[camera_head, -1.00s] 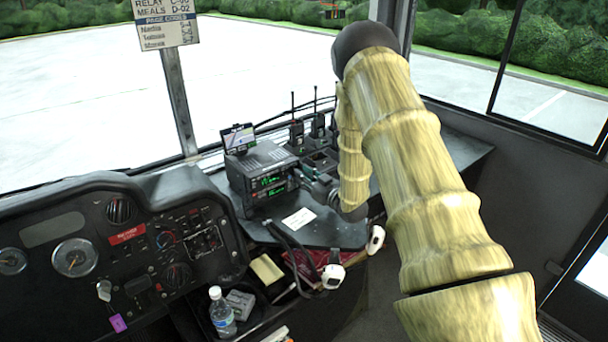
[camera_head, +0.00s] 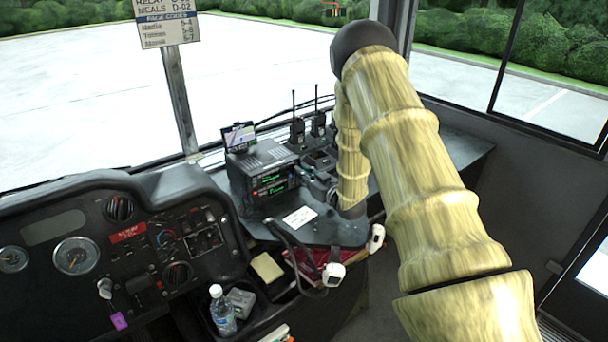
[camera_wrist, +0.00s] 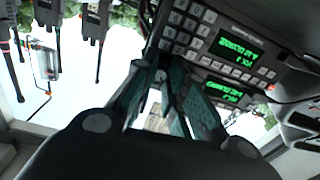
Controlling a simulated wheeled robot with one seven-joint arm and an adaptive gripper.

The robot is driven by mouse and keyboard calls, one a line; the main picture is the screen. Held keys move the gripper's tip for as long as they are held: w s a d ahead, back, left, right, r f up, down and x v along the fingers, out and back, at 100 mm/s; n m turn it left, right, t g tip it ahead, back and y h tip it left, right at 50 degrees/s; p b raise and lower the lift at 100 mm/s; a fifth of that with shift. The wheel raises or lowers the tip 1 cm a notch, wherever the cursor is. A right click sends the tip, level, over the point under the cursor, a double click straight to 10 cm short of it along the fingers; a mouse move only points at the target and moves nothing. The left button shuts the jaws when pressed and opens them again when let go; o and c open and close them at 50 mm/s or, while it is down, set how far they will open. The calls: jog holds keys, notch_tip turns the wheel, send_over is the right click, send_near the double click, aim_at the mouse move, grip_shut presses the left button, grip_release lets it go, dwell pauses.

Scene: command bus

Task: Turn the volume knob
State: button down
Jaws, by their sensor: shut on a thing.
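The radio (camera_head: 262,170) is a dark box with two green displays on the dash shelf. It shows upside down in the wrist view, with its keypad and lit displays (camera_wrist: 235,52). My gripper (camera_head: 318,187) is at the radio's right front side in the head view, partly hidden by my arm. In the wrist view, my gripper's fingers (camera_wrist: 161,72) reach to the radio's edge beside the keypad and are closed together on a small part there. I take this to be the volume knob; the fingers hide nearly all of it, so its angle cannot be told.
A small screen (camera_head: 238,136) stands on the radio. Handheld radios with antennas (camera_head: 297,132) stand behind my gripper. A white card (camera_head: 299,217) lies on the shelf in front. Coiled cables and a white handset (camera_head: 333,274) hang at the shelf's front edge.

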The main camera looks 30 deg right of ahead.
jog(key=shift+n+b, duration=0.4)
jog(key=shift+n, duration=0.1)
jog(key=shift+f+n+b, duration=0.1)
jog(key=shift+n+b, duration=0.3)
jog(key=shift+n, duration=0.2)
jog(key=shift+n+b, duration=0.9)
jog(key=shift+n, duration=0.8)
jog(key=c, duration=1.7)
grip_release()
jog(key=shift+s+d, duration=0.25)
jog(key=shift+s, duration=1.75)
jog(key=shift+s+d, duration=0.2)
jog(key=shift+s, duration=1.75)
